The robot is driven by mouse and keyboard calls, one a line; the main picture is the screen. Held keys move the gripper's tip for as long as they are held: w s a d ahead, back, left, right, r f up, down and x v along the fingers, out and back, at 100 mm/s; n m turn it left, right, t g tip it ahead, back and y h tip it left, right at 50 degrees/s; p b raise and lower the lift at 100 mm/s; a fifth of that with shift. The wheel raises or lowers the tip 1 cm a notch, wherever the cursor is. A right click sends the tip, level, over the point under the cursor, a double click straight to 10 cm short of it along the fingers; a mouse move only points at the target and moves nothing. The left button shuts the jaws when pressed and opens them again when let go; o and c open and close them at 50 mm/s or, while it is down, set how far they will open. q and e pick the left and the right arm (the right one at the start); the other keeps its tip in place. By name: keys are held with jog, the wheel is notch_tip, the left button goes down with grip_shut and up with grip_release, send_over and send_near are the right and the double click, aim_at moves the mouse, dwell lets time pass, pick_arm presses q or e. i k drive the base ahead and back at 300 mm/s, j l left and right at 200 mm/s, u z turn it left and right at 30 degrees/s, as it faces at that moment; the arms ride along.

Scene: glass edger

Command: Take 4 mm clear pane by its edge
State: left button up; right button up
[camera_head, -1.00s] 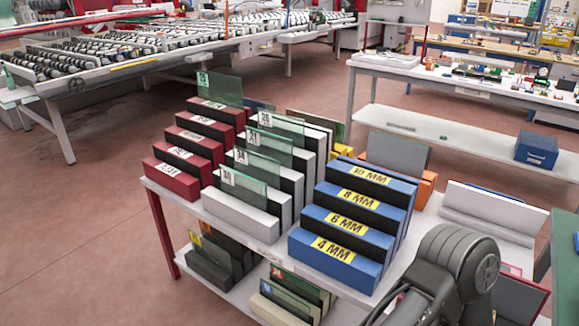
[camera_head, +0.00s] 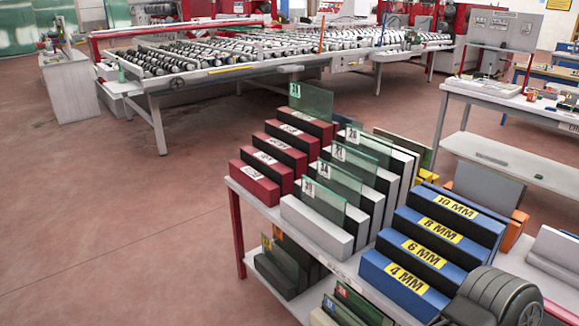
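Several greenish clear panes stand upright on a trolley, each with a small white number tag. The front pane (camera_head: 326,207) stands in the pale grey slotted blocks (camera_head: 310,226), with more panes behind it. A taller pane (camera_head: 312,101) stands at the back of the red slotted blocks (camera_head: 256,185). The blue slotted blocks (camera_head: 382,276) carry yellow labels from 4 MM at the front to 10 MM at the back; I see no pane in them. I cannot tell which pane is 4 mm thick. Neither gripper shows; only a dark arm link of mine is at the bottom right.
The trolley's lower shelf holds more tagged panes (camera_head: 285,262). A roller conveyor table (camera_head: 215,75) stands behind. The floor to the left is clear.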

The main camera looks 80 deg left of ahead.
aim_at(343, 183)
jog(key=u, duration=2.25)
jog(key=i+u, duration=0.15)
jog(key=i, duration=0.4)
